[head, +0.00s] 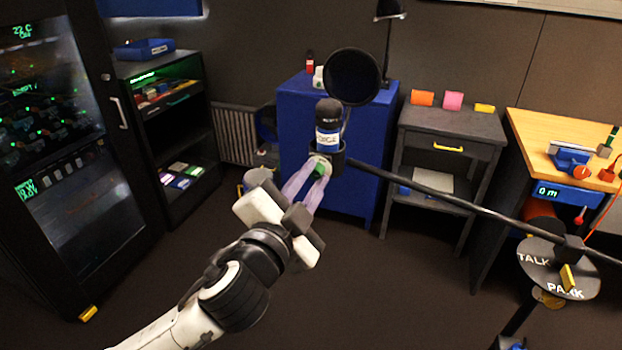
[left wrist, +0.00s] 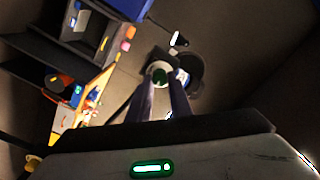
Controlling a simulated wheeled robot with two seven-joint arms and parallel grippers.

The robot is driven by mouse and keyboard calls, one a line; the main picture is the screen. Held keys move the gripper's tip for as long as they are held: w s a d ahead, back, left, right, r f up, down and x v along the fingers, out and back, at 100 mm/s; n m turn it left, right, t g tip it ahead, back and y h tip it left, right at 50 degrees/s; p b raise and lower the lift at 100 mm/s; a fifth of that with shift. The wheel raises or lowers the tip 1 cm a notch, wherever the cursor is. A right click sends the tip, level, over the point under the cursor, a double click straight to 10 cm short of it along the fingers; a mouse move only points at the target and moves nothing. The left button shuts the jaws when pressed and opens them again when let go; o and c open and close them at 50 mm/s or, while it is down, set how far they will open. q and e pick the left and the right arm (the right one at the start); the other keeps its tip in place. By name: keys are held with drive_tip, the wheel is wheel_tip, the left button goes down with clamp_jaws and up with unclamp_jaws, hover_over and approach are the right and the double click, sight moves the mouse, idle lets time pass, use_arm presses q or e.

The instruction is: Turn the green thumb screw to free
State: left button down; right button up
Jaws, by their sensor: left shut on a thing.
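The green thumb screw (head: 320,170) sits on a pale round dial at the microphone holder, at the end of a dark boom (head: 430,190). In the left wrist view the green screw (left wrist: 158,77) shows at the fingertips. My left gripper (head: 315,174) has its lilac fingers shut on the screw, one on each side. The dial's marks are too small to read, and the fingers hide part of the screw. The black microphone (head: 329,113) with a blue and white label stands upright in the holder. My right gripper is in neither view.
A round black pop filter (head: 353,77) stands behind the microphone, before a blue cabinet (head: 295,125). The boom runs right to a dark disc marked TALK and PARK (head: 535,272). A wooden workbench (head: 540,130) stands at the right. The floor at lower centre is clear.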

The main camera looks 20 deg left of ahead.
use_arm(q)
drive_tip(key=m, duration=0.4)
drive_tip(key=shift+m, duration=0.3)
drive_tip(key=m, duration=0.4)
drive_tip(key=shift+m, duration=0.3)
drive_tip(key=m, duration=0.4)
drive_tip(key=shift+f+m, duration=0.1)
drive_tip(key=shift+m, duration=2.5)
drive_tip(key=c, duration=1.6)
unclamp_jaws()
drive_tip(key=shift+s, duration=0.1)
